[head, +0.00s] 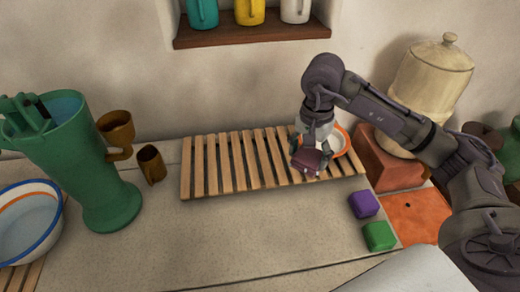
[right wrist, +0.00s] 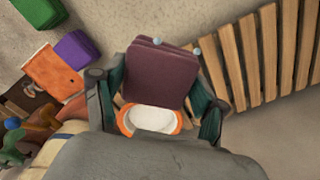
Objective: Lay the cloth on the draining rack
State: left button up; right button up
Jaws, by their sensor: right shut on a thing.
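The folded maroon cloth (head: 307,160) is a small layered square, held by my right gripper (head: 311,150) at the right end of the wooden draining rack (head: 212,168). In the right wrist view the cloth (right wrist: 160,75) sits between the two dark fingers (right wrist: 160,92), with the rack's slats (right wrist: 262,50) to its right. I cannot tell whether the cloth touches the slats. An orange-rimmed white bowl (head: 337,142) is right behind the gripper, partly hidden by it. My left gripper is out of view.
A tall green jug (head: 85,170), brown mugs (head: 151,164) and a blue-and-orange-rimmed basin (head: 28,222) stand left. The counter in front of the rack is clear.

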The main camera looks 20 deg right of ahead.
jog(key=w+a+f+p, duration=0.1)
jog(key=w+f, duration=0.1)
jog(key=w, duration=0.1)
jog(key=w+a+f, duration=0.1)
jog(key=w+f, duration=0.1)
jog(key=w, duration=0.1)
jog(key=w+a+f+p, duration=0.1)
jog(key=w+f, duration=0.1)
jog(key=w, duration=0.1)
jog(key=shift+w+a+p, duration=0.35)
jog(key=shift+w+a, duration=0.05)
jog(key=shift+w+a+f, duration=0.1)
jog(key=shift+w+f, duration=0.25)
jog(key=shift+w, duration=0.1)
notch_tip(320, 180, down, 3)
jog(key=shift+f+p, duration=0.1)
jog(key=shift+p, duration=0.6)
jog(key=shift+f, duration=0.35)
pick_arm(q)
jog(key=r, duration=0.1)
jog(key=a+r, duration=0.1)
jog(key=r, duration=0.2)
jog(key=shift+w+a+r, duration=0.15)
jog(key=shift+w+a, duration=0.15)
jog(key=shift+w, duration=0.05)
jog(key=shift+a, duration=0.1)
